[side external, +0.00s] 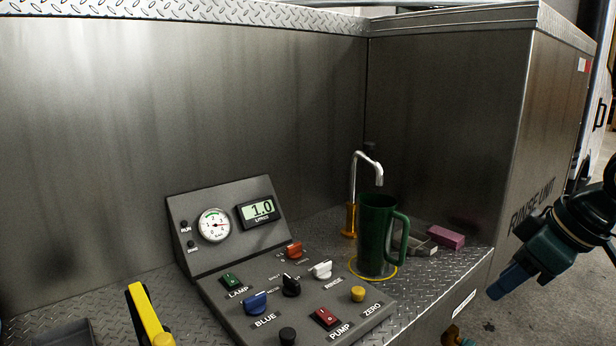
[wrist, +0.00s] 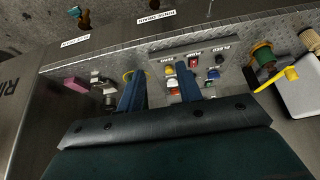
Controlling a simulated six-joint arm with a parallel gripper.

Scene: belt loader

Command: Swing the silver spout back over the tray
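The silver spout (side external: 367,158) rises from a brass-coloured base (side external: 350,220) at the back of the deck. Its curved end points down over the green mug (side external: 373,235), which stands upright inside a yellow ring. A pale shallow tray (wrist: 302,96) shows at the right of the wrist view, well away from the mug. In the wrist view I cannot make out the spout clearly. My gripper (side external: 505,283) is at the right of the side view, out in front of the deck and apart from the spout. Its two blue fingers (wrist: 160,88) are spread with nothing between them.
A control panel (side external: 290,300) with coloured switches, a gauge and a display reading 1.0 stands left of the mug. A yellow lever (side external: 147,315) is farther left. A pink block (side external: 445,237) and a small grey object lie right of the mug. Steel walls close off the back and right.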

